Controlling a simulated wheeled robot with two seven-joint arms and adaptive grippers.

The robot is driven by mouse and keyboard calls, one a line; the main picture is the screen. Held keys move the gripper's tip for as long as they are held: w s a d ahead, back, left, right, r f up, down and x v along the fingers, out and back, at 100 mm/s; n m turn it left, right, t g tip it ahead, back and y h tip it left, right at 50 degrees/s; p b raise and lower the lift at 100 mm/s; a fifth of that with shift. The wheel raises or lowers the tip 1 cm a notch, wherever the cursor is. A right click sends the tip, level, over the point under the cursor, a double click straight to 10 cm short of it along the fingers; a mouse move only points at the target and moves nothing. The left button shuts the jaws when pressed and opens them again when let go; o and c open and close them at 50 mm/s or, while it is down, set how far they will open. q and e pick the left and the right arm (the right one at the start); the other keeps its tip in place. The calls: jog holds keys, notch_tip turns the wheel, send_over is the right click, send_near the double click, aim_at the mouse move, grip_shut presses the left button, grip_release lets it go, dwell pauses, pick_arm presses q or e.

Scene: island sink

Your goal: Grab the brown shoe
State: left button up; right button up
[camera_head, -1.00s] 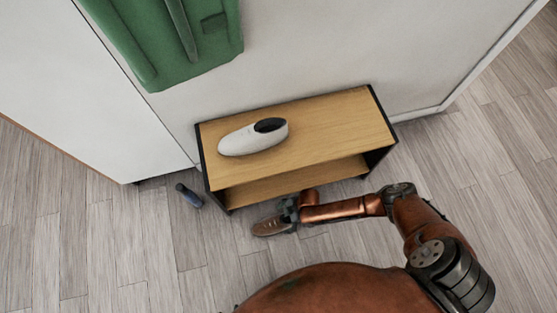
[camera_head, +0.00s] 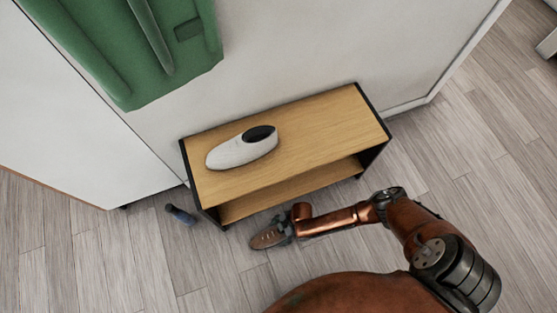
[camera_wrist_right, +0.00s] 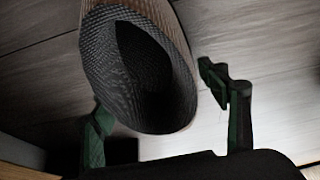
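The brown shoe (camera_head: 266,238) lies on the floor in front of the shelf unit, its toe pointing left in the head view. My right gripper (camera_head: 284,226) is at its heel end. In the right wrist view the shoe (camera_wrist_right: 180,30) shows its dark, mesh-like opening close to the camera. The two fingers of the right gripper (camera_wrist_right: 160,115) stand on either side of it. A gap shows between the shoe and the right-hand finger; contact at the left-hand finger is unclear. My left gripper is not in view.
A low wooden shelf unit (camera_head: 325,135) with dark sides stands against the wall just behind the shoe. A white shoe (camera_head: 235,153) lies on top. A dark blue object (camera_head: 181,215) lies on the floor at left. A green item (camera_head: 150,45) hangs above. The floor in front is clear.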

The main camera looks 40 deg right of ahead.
jog(key=c, duration=1.1)
jog(key=shift+c, duration=0.2)
jog(key=shift+r, duration=0.1)
